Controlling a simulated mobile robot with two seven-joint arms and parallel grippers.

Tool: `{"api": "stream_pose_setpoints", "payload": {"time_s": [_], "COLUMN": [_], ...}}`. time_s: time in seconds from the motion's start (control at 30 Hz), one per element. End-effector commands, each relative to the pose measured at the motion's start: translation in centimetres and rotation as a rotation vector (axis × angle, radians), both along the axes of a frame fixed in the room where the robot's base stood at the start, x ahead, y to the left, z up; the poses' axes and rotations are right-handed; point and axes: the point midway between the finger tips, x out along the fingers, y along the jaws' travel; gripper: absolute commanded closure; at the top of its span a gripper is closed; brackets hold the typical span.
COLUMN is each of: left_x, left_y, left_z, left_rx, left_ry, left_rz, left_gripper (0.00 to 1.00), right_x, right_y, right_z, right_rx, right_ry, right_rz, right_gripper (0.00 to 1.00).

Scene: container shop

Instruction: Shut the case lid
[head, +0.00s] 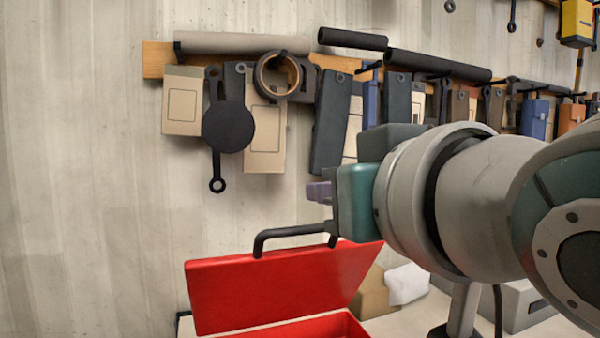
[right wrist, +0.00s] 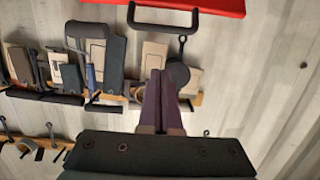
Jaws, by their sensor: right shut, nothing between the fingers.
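The red case (head: 298,330) is at the bottom of the head view, cut off by the frame edge. Its red lid (head: 280,285) stands raised, tilted up, with a black bar handle (head: 290,234) on its upper edge. In the right wrist view the handle (right wrist: 163,22) and a strip of the red lid (right wrist: 190,4) show at the top. My right gripper (head: 318,192) is shut and empty, just above the handle's right end in the head view. Its purple fingers (right wrist: 163,78) appear apart from the handle in the wrist view. My left gripper is not in view.
Tools and boxes hang on a wooden rail (head: 157,58) along the pale wall behind. A dark round disc (head: 228,127) hangs left of my right gripper. A tan box (head: 372,294) and a white item (head: 406,284) stand right of the case. The wall area left of the lid is clear.

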Motion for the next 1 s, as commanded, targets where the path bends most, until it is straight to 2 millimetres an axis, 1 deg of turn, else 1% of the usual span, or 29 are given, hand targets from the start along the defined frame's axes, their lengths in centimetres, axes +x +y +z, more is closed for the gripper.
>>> {"api": "stream_pose_setpoints", "payload": {"time_s": [0.17, 0.5, 0.73, 0.8, 1.0], "left_x": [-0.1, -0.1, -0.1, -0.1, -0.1], "left_y": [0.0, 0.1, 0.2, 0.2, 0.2], "left_z": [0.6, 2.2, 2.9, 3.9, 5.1], "left_rx": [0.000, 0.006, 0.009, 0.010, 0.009], "left_ry": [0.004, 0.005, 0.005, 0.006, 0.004], "left_rz": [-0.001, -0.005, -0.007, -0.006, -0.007], "left_gripper": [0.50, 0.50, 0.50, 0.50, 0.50], "right_x": [1.6, 6.7, 9.3, 8.5, 6.9], "right_y": [0.5, 2.2, 3.0, 2.7, 2.2], "right_z": [-0.2, -1.0, -1.5, -2.1, -3.7], "right_rx": [0.001, -0.002, -0.002, -0.003, -0.001], "right_ry": [0.003, 0.000, -0.001, 0.004, 0.001], "right_rz": [0.000, -0.002, -0.001, -0.001, -0.001], "right_gripper": [1.00, 1.00, 1.00, 1.00, 1.00]}}
